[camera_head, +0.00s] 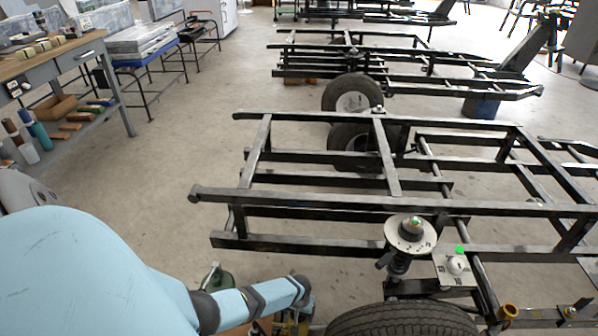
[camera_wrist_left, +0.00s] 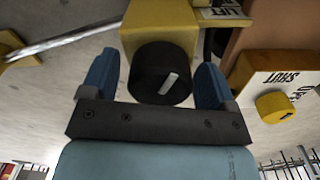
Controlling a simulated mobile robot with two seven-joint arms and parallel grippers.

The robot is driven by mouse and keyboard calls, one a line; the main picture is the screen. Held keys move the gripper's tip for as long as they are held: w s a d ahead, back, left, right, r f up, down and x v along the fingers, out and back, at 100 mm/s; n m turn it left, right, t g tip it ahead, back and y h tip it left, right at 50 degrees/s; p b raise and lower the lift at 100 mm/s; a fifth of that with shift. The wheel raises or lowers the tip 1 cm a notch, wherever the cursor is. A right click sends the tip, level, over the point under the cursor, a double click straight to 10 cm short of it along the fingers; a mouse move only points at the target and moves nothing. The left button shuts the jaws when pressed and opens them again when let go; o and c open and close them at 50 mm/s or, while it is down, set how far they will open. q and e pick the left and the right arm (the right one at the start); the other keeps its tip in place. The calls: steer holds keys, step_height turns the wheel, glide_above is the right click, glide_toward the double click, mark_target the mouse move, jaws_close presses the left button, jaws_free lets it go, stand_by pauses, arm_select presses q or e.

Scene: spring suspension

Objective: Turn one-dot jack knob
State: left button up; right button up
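A black round knob (camera_wrist_left: 152,84) with a single short white mark shows in the left wrist view, in front of a yellow block (camera_wrist_left: 160,27). My left gripper (camera_wrist_left: 157,78) has its two blue fingers apart, one on each side of the knob. A gap shows at the left finger; the right finger looks very close to the knob, and I cannot tell whether it touches. In the head view my left gripper (camera_head: 303,292) reaches low beside the wheel, and the knob is hidden there. My right gripper is not in view.
A yellow knob (camera_wrist_left: 275,107) sits on a box marked SHUT at right in the wrist view. In the head view, a black tire (camera_head: 400,320) and the black trailer frame (camera_head: 330,200) stand close to my left arm. A workbench (camera_head: 70,55) is at the far left.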

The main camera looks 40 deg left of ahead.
arm_select(q)
step_height(320, 180, up, 9)
steer(key=p, duration=0.6)
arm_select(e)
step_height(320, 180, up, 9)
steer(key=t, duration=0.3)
arm_select(q)
step_height(320, 180, up, 5)
steer(key=p, duration=0.2)
steer(key=shift+f+p, duration=0.1)
steer(key=shift+p, duration=0.2)
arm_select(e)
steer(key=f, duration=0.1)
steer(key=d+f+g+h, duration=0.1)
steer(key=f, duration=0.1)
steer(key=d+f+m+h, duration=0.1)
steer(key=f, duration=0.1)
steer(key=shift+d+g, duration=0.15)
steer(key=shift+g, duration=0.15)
